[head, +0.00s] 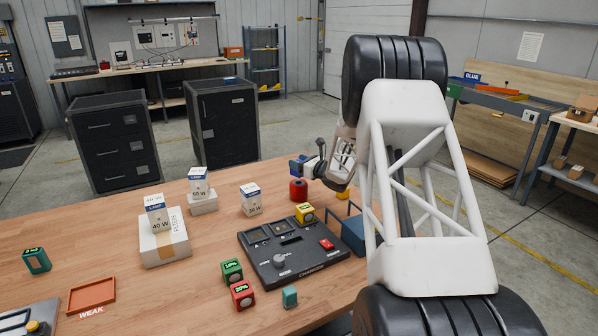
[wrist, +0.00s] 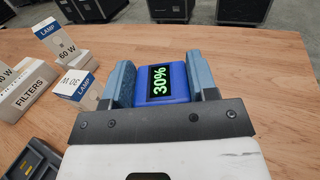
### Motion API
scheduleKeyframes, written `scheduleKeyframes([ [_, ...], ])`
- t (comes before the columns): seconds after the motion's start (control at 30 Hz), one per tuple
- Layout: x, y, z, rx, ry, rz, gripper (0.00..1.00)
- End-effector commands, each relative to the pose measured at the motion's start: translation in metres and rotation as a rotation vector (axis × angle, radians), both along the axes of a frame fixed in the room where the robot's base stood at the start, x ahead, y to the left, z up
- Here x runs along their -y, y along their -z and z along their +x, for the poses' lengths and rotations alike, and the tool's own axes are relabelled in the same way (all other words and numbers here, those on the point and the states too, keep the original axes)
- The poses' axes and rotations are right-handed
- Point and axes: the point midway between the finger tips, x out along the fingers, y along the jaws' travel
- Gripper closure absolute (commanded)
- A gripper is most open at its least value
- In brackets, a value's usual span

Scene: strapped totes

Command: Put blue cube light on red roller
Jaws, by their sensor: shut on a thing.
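The blue cube light (wrist: 168,80), its face reading 30%, is between the two fingers of my gripper (wrist: 163,74) in the wrist view. My gripper is shut on it. In the head view my gripper (head: 303,166) holds the blue cube (head: 294,167) up off the table. The red roller (head: 298,190), a short upright red cylinder with a dark top, stands on the table just below the cube in the picture. I cannot tell whether they touch. The roller does not show in the wrist view.
A charger panel (head: 290,262) with a yellow cube (head: 305,213) on its far edge stands nearer. A blue open holder (head: 350,232) is right of it. Lamp boxes (head: 251,199) stand left. Green (head: 231,271) and red (head: 242,295) cubes lie in front.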

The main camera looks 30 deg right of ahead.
Motion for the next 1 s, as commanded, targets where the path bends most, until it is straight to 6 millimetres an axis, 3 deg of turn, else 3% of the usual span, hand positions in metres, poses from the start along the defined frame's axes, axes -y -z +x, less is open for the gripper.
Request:
scheduleKeyframes([
  [0.33, 0.0, 0.0, 0.001, 0.0, 0.0, 0.0, 0.87],
  [0.7, 0.0, 0.031, 0.001, 0.001, 0.0, 0.0, 0.87],
  [1.0, 0.0, 0.035, 0.001, 0.001, 0.0, -0.001, 0.87],
])
